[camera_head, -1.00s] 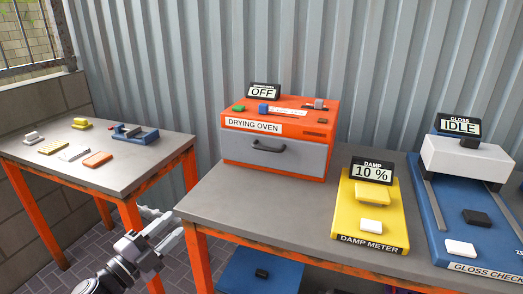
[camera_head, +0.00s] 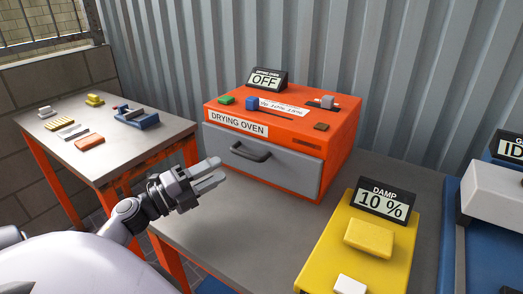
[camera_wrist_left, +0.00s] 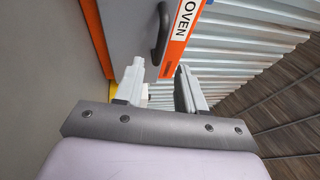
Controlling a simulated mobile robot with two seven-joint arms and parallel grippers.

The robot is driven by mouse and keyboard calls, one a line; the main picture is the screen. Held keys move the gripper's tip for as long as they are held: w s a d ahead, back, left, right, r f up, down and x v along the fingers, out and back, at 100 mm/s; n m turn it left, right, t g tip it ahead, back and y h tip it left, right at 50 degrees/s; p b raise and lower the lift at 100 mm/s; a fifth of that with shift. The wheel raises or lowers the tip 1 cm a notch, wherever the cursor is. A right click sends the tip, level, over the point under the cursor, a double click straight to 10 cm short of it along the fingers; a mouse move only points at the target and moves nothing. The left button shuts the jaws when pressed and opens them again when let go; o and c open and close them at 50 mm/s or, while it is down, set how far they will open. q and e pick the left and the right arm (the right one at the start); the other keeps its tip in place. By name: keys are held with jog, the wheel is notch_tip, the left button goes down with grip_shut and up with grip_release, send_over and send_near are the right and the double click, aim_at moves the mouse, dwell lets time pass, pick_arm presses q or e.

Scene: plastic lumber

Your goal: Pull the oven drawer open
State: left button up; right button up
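The orange drying oven (camera_head: 335,140) stands on the grey bench with its grey drawer (camera_head: 290,172) shut. The drawer's dark handle (camera_head: 250,152) is on its front; it also shows in the left wrist view (camera_wrist_left: 160,36). The oven's display (camera_head: 265,80) reads OFF. My left gripper (camera_head: 215,174) is in front of the drawer, to the left of and a little below the handle, apart from it. In the left wrist view its two fingers (camera_wrist_left: 158,88) are spread with nothing between them, and the handle lies beyond their tips. My right gripper is not in view.
A yellow damp meter (camera_head: 335,245) reading 10 % stands to the right of the oven on the bench (camera_head: 215,225). A blue gloss checker (camera_head: 445,250) is at the far right. A side table (camera_head: 100,155) with small blocks is at the left.

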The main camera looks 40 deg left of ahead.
pick_arm(q)
jog(key=p+x, duration=0.1)
jog(key=x, duration=0.6)
jog(key=shift+w, duration=0.35)
grip_shut()
